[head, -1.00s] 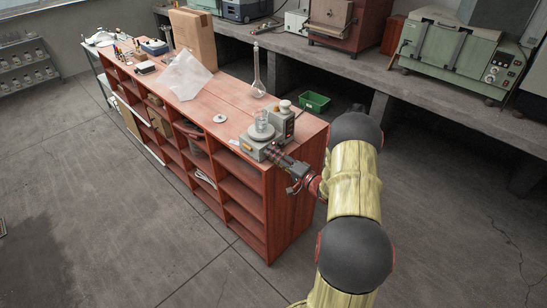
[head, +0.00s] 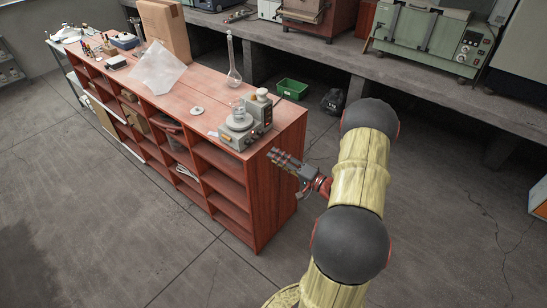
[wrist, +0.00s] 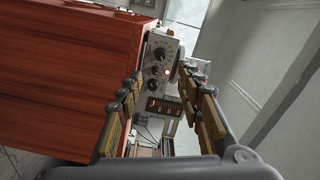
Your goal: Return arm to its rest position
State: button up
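My arm (head: 360,175) extends from the bottom of the head view toward the near end of the red wooden bench. My gripper (head: 273,153) is just off the bench's end, lower in the picture than the grey hotplate (head: 236,135). In the wrist view the two padded fingers of my gripper (wrist: 165,102) stand apart with nothing held between them. The hotplate's control panel (wrist: 160,62) shows beyond them, at a distance.
The red bench (head: 278,190) has open shelves along its front. A tall glass flask (head: 233,75), a white disc (head: 197,110) and a clear plastic sheet (head: 158,68) are on its top. A green bin (head: 291,88) is on the floor behind. Floor right of the bench is clear.

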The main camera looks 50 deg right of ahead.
dwell(0.6)
jog(key=s+d+f+n+g+h, duration=0.1)
jog(key=s+d+f+g+h, duration=0.15)
jog(key=f, duration=0.35)
jog(key=s+d+f+n+g+h, duration=0.1)
jog(key=d+f+g, duration=0.15)
jog(key=f, duration=0.35)
jog(key=s+d+n+g+h, duration=0.2)
jog(key=s+d+g, duration=0.1)
jog(key=s+g, duration=0.55)
jog(key=s+a+r+n+y, duration=0.1)
jog(key=s+a+r+n, duration=0.1)
jog(key=a+r, duration=0.9)
jog(key=s+a+r+n+y, duration=0.2)
jog(key=a+r+n, duration=0.2)
jog(key=a+r, duration=0.7)
jog(key=s+a+r+n+t+y, duration=0.1)
jog(key=a+r, duration=1.1)
jog(key=a, duration=1.2)
jog(key=s+n, duration=0.1)
jog(key=n, duration=0.1)
jog(key=shift+s+n, duration=0.25)
jog(key=shift+n, duration=0.15)
